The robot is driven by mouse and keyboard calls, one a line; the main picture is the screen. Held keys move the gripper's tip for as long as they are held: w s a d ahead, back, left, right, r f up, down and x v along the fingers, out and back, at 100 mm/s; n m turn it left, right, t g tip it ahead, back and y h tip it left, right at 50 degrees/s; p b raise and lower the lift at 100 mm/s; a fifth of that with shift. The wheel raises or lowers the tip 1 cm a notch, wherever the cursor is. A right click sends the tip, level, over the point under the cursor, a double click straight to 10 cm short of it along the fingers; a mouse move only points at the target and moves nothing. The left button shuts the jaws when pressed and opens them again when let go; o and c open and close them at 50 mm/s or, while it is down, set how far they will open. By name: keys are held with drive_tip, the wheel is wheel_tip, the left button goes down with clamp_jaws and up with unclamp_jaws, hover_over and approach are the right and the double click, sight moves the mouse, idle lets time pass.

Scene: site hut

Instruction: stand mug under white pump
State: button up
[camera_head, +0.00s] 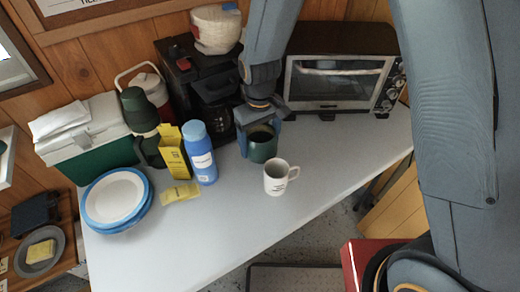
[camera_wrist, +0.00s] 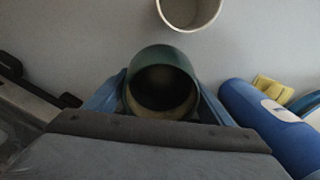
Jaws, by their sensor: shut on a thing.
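A dark green mug (camera_head: 264,146) is held upright by my gripper (camera_head: 259,133) at the table, in front of the coffee maker. I cannot tell whether its base touches the table. The wrist view shows the mug (camera_wrist: 162,58) from above, between the blue fingers of my gripper (camera_wrist: 161,100). A white mug (camera_head: 275,180) stands just in front of it; its rim also shows in the wrist view (camera_wrist: 188,26). A white-topped vessel with a handle (camera_head: 146,82) stands at the back left, partly hidden by a green flask; I cannot tell whether it is the white pump.
A blue bottle (camera_head: 199,158), yellow box (camera_head: 172,152) and green flask (camera_head: 139,108) stand left. A black coffee maker (camera_head: 190,70) and toaster oven (camera_head: 340,72) stand behind. Blue-rimmed plates (camera_head: 117,198) and a cooler (camera_head: 92,135) are far left. The table's front middle (camera_head: 185,245) is clear.

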drive_tip(key=shift+f+p, duration=0.4)
drive_tip(key=shift+f, duration=1.8)
drive_tip(key=shift+f, duration=0.15)
drive_tip(key=o, duration=1.2)
drive_tip(key=shift+o, duration=0.2)
wheel_tip(320, 180, up, 12)
drive_tip(key=b, duration=0.2)
drive_tip(key=shift+r, duration=0.2)
